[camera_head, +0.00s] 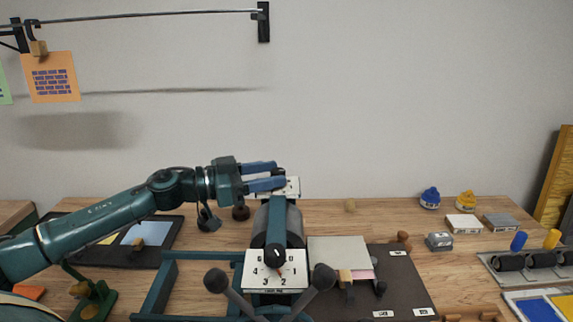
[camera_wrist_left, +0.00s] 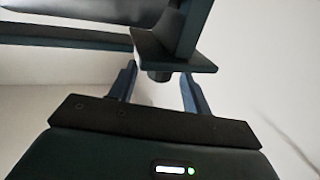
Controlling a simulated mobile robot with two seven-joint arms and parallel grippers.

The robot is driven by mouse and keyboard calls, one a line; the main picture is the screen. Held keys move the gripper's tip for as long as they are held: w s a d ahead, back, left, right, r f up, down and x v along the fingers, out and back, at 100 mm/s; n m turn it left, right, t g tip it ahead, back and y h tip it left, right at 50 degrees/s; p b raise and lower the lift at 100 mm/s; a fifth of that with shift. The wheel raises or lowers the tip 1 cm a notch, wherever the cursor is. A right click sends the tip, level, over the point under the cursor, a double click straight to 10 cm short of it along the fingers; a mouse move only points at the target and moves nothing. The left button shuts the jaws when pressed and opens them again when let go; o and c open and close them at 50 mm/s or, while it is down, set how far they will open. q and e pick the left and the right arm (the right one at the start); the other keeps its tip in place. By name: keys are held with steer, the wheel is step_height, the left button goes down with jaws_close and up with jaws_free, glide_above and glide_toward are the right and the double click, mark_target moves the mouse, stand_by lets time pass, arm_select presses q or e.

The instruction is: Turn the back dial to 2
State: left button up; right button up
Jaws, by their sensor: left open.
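The back dial's white plate (camera_head: 293,188) stands at the rear of a green press (camera_head: 285,226); most of it is hidden, and its setting cannot be read. My left gripper (camera_head: 280,174) reaches in from the left, its blue fingers open at this plate. In the left wrist view, a dark round knob (camera_wrist_left: 158,75) shows between the open fingers (camera_wrist_left: 158,82), with a gap on each side. The front dial (camera_head: 276,257) has a black knob on a numbered white plate, its red mark near 2. My right gripper is not in view.
Grey ball-ended handles (camera_head: 322,277) rise before the press. A black tray (camera_head: 160,245) lies under my left arm. A pale board (camera_head: 338,252) and dark mat (camera_head: 405,283) lie right of the press. Ink bottles (camera_head: 430,197) stand at the back right.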

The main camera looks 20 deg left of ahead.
arm_select(q)
steer(key=shift+p+x, duration=0.45)
steer(key=shift+x, duration=1.6)
steer(key=c, duration=1)
